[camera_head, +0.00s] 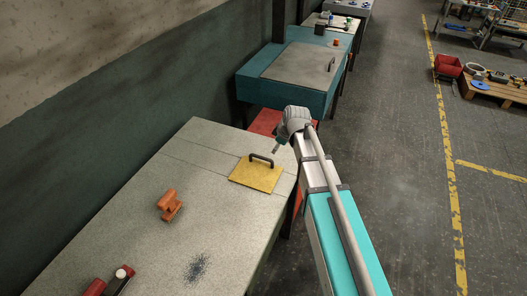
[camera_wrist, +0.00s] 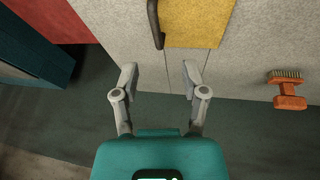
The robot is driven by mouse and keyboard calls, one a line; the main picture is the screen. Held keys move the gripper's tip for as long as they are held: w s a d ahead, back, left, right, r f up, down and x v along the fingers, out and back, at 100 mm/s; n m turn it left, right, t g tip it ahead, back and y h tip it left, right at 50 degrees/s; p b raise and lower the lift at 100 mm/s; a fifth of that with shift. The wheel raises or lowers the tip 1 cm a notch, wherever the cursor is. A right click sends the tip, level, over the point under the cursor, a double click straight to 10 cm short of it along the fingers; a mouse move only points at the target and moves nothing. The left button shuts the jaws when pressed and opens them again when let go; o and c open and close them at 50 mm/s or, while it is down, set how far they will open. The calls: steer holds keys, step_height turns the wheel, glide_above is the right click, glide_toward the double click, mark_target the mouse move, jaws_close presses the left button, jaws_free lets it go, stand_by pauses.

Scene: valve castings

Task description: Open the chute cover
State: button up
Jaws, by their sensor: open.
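The chute cover is a yellow square plate (camera_head: 252,178) lying flat on the grey speckled table. A dark arched handle (camera_head: 261,158) stands along its far side. The cover also shows at the top of the wrist view (camera_wrist: 200,22), with part of its handle (camera_wrist: 155,28) beside it, cut by the frame edge. My gripper (camera_wrist: 159,78) is open and empty, its two fingers apart. It is above the table near the handle, and in the wrist view the handle lies beyond the fingertips. In the head view the gripper (camera_head: 276,149) is small and its fingers are hard to make out.
An orange brush (camera_head: 169,204) lies on the table (camera_head: 150,240) left of the cover; its bristles show in the wrist view (camera_wrist: 286,74). Dark and red cylinders (camera_head: 118,280) are at the near left. A teal bench (camera_head: 295,65) with a grey lid stands behind.

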mark_target(263, 158)
steer(key=shift+w+a+r+n, duration=0.45)
steer(key=shift+w+a+n, duration=0.15)
steer(key=shift+w+a, duration=0.15)
steer(key=shift+f, duration=0.1)
steer(key=b+x, duration=0.8)
steer(key=x, duration=0.1)
steer(key=b+x, duration=0.4)
steer(key=shift+w+a+f, duration=0.15)
steer(key=shift+w+a, duration=0.1)
steer(key=shift+a, duration=0.1)
stand_by(0.4)
jaws_close()
